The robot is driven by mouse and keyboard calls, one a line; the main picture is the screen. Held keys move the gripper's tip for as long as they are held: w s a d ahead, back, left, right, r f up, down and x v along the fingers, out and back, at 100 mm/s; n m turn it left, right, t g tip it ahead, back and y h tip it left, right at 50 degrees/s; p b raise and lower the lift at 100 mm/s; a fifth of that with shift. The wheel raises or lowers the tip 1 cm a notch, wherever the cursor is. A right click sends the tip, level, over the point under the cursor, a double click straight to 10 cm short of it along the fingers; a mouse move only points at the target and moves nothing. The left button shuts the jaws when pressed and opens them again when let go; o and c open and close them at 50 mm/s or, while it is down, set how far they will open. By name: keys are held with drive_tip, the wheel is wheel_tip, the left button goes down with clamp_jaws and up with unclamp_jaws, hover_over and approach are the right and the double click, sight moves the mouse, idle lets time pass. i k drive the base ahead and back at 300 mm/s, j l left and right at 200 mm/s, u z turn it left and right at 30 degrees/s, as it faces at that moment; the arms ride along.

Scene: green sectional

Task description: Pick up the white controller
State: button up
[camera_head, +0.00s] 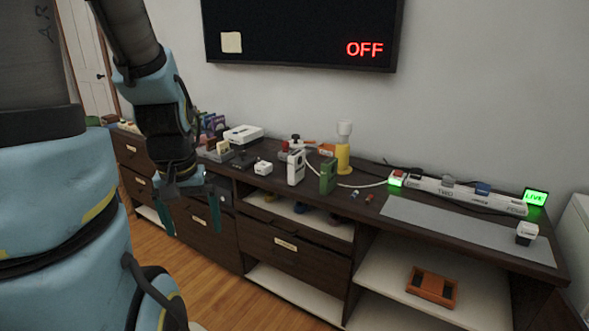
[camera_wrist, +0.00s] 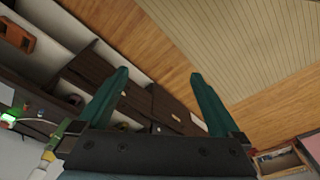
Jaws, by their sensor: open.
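My gripper (camera_head: 190,212) hangs in front of the left part of the dark cabinet, with its two green fingers spread and nothing between them. In the wrist view the open fingers (camera_wrist: 159,76) point toward the drawers and wood floor. I cannot make out for certain which thing is the white controller. White candidates on the cabinet top are an upright handheld-shaped device (camera_head: 296,168), a small white block (camera_head: 263,168) and a flat white console (camera_head: 243,134). All stand apart from my gripper, to its right or behind it.
A green upright device (camera_head: 328,176) and a yellow stand (camera_head: 343,157) are on the cabinet top (camera_head: 375,178). A power strip (camera_head: 445,189) and grey mat (camera_head: 450,228) lie to the right. An orange item (camera_head: 432,287) sits on a lower shelf. A wall screen reads OFF (camera_head: 300,30).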

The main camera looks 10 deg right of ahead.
sight(296, 161)
drive_tip(key=l+u, duration=0.1)
drive_tip(key=u, duration=1.25)
drive_tip(key=k+l, duration=0.15)
drive_tip(key=l, duration=0.2)
drive_tip(key=k+l+u, duration=0.1)
drive_tip(key=l, duration=0.25)
drive_tip(key=k+l, duration=0.2)
drive_tip(key=k+l+u, duration=0.1)
drive_tip(key=l, duration=0.35)
